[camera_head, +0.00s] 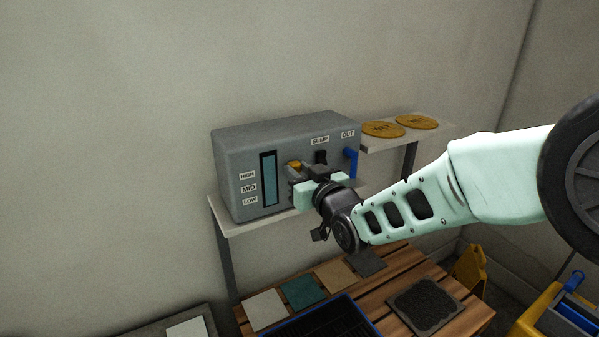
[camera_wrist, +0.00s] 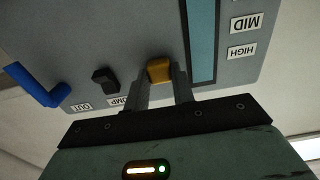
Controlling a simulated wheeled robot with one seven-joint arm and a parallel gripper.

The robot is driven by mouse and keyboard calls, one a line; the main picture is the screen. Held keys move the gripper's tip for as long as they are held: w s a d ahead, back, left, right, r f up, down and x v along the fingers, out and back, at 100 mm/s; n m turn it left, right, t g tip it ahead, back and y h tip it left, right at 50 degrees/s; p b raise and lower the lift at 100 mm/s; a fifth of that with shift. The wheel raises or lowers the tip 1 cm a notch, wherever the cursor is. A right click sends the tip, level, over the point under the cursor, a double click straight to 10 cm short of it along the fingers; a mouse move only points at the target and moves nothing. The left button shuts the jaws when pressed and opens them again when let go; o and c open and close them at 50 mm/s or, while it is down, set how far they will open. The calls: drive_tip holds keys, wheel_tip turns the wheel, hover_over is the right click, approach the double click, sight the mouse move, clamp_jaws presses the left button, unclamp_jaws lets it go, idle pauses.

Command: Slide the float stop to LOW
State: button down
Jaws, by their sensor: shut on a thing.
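The float stop is a small orange-yellow knob (camera_head: 294,165) on the front of a grey box (camera_head: 300,137), right of a blue-green gauge window (camera_head: 268,180). The HIGH label (camera_head: 247,175), MID label (camera_head: 249,188) and LOW label (camera_head: 250,201) stand left of the window. The knob (camera_wrist: 160,69) looks roughly level with HIGH. My gripper (camera_wrist: 160,82) is shut on the knob, one finger on each side. In the head view my gripper (camera_head: 299,176) hides the panel below the knob. LOW is out of the wrist view.
A black SUMP switch (camera_head: 321,157) and a blue OUT lever (camera_head: 351,163) sit close to the right of my gripper. A shelf with two yellow discs (camera_head: 383,129) is further right. A slatted wooden table (camera_head: 395,275) with tiles and a dark tray stands below.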

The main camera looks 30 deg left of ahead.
wheel_tip(320, 180, down, 6)
drive_tip(key=b, duration=0.5)
drive_tip(key=shift+f, duration=0.2)
drive_tip(key=c, duration=1.2)
unclamp_jaws()
drive_tip(key=shift+o, duration=0.2)
drive_tip(key=b+v, duration=0.5)
drive_tip(key=v, duration=1.2)
drive_tip(key=shift+d, duration=0.2)
drive_tip(key=shift+s, duration=0.1)
